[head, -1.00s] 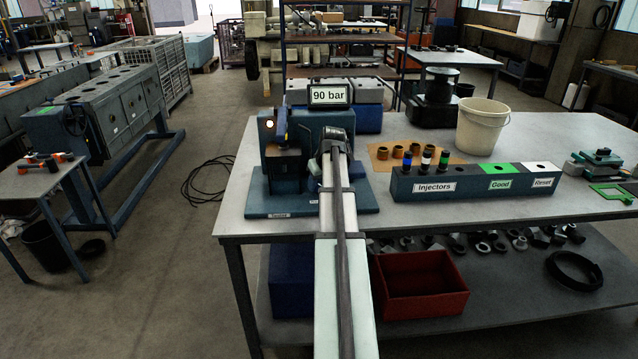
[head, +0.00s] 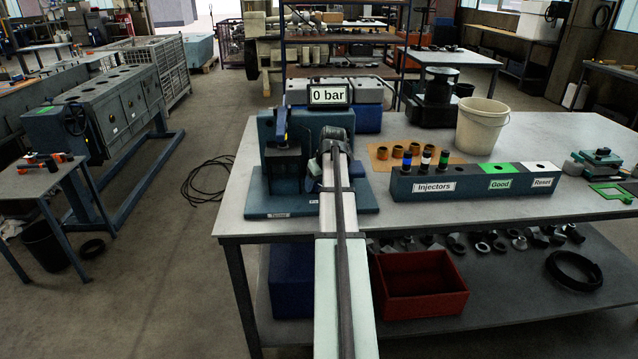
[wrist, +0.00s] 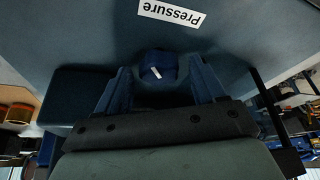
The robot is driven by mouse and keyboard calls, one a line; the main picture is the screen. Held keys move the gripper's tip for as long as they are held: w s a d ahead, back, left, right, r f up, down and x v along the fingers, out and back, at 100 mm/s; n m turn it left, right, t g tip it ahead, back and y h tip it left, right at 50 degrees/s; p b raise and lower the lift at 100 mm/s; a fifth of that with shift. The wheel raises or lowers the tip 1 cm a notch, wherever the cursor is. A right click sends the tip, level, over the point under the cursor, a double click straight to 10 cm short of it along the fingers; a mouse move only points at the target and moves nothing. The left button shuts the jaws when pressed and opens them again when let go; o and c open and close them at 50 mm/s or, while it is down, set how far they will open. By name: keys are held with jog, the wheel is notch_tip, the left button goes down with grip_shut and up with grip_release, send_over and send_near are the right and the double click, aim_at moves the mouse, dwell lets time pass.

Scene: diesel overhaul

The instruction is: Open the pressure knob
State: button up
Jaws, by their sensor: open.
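The pressure knob (wrist: 158,68) is dark blue with a white mark and shows in the wrist view under an upside-down label (wrist: 172,12) reading "Pressure". My gripper (wrist: 157,88) is open, with one blue finger on each side of the knob; I cannot tell whether they touch it. In the head view my arm hides the knob and the gripper. The test stand (head: 264,128) is a blue-grey machine at the left of the workbench. Its display (head: 328,95) reads 0 bar.
A long injector rack (head: 470,185) with Injectors, Good and Reset labels stands right of my arm. Behind it are a tan mat (head: 381,163) with several copper-coloured parts and a white bucket (head: 482,125). A red bin (head: 425,287) sits on the lower shelf.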

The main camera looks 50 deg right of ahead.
aim_at(319, 185)
jog(key=shift+r, duration=0.15)
notch_tip(319, 185, up, 10)
dwell(0.5)
jog(key=s+a+r+m+g+h, duration=0.25)
jog(key=a+m, duration=0.25)
jog(key=m, duration=0.4)
jog(key=x, duration=1.4)
jog(key=shift+w+f, duration=0.15)
jog(key=shift+w, duration=0.3)
jog(key=shift+c, duration=0.2)
